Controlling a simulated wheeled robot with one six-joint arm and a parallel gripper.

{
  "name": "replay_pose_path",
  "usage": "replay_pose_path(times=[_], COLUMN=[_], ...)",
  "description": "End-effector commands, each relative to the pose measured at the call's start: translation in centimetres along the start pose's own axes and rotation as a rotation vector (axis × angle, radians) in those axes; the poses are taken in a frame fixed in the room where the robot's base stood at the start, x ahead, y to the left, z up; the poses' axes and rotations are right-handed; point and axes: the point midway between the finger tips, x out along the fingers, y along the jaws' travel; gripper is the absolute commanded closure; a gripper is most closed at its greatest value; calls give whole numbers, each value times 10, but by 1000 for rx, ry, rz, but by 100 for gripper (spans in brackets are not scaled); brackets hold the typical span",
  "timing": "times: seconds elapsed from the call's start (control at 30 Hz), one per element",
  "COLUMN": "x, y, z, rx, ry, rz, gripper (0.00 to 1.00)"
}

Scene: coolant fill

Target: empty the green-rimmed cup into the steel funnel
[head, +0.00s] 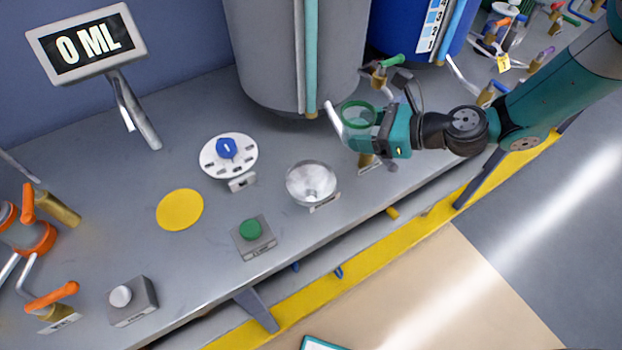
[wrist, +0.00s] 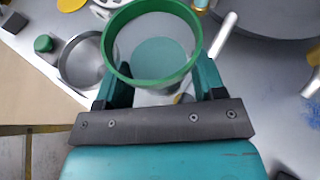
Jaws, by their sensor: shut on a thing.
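The green-rimmed cup (head: 358,114) is clear-walled and held in my gripper (head: 374,128), to the right of the funnel and above the bench. In the wrist view the cup (wrist: 152,84) sits between the two fingers of my gripper (wrist: 160,85), its round mouth toward the camera. A pale green disc shows inside it; I cannot tell if that is liquid or the cup's bottom. The steel funnel (head: 311,183) stands on the bench near its front edge, and it also shows left of the cup in the wrist view (wrist: 82,62). The funnel looks empty.
A display (head: 88,44) reads 0 ML. A large grey tank (head: 295,55) stands behind. A white dial with a blue knob (head: 228,156), a green button (head: 251,230) and a yellow disc (head: 180,209) lie left of the funnel. A tap with a green handle (head: 388,63) is behind the gripper.

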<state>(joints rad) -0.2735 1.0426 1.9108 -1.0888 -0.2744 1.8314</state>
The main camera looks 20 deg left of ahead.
Motion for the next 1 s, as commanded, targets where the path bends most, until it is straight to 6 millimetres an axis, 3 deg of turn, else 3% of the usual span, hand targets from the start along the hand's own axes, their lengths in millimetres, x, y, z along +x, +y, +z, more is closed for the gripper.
replay_pose_path(times=[0.7, 1.0], x=[16, 16], y=[24, 32], z=[-8, 2], rx=[-290, -401], ry=[115, 162], rz=[-104, -149], gripper=[67, 67])
